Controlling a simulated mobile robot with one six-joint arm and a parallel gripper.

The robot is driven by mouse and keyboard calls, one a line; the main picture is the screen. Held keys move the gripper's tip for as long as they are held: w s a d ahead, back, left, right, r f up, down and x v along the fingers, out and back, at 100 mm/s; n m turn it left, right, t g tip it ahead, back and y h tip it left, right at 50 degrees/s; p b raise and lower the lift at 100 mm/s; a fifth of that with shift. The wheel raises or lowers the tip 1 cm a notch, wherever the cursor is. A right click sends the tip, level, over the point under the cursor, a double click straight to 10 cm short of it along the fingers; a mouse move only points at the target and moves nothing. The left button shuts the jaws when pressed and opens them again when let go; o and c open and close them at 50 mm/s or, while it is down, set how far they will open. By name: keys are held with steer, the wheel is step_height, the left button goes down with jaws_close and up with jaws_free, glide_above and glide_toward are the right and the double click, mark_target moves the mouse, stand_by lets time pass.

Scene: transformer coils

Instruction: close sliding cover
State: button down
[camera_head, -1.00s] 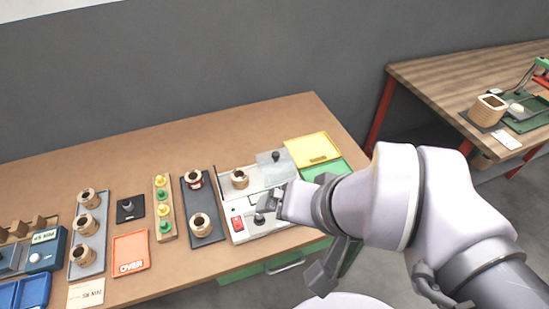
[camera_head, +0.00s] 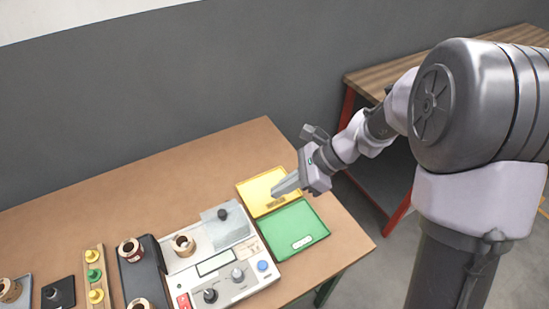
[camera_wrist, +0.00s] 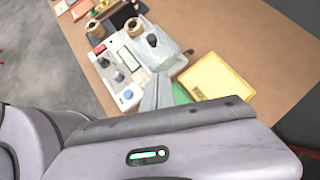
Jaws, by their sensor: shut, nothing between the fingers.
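The tester (camera_head: 215,264) is a pale box with a display, knobs and a red switch. Its clear sliding cover (camera_head: 232,232), with a black knob (camera_head: 222,213), lies at the right back of the tester, beside a copper-wound coil (camera_head: 183,245) that stands uncovered. In the wrist view the cover (camera_wrist: 158,52) also shows to the right of the coil (camera_wrist: 134,28). My gripper (camera_head: 275,192) is shut and empty, above the yellow tray, to the right of the cover and apart from it. Its fingers also show in the wrist view (camera_wrist: 158,76).
A yellow tray (camera_head: 249,189) and a green tray (camera_head: 311,230) sit right of the tester. A dark coil holder (camera_head: 150,262) and a strip of yellow and green buttons (camera_head: 95,257) stand left. The back of the table is clear. A second wooden table (camera_head: 362,77) is behind.

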steer(key=b, duration=0.5)
glide_toward(239, 218)
steer(key=x, duration=0.4)
steer(key=shift+a+f, duration=0.1)
steer(key=shift+a, duration=0.3)
steer(key=shift+s+a, duration=0.1)
steer(key=shift+a, duration=1.1)
steer(key=shift+a+b, duration=0.3)
steer(key=shift+a, duration=0.2)
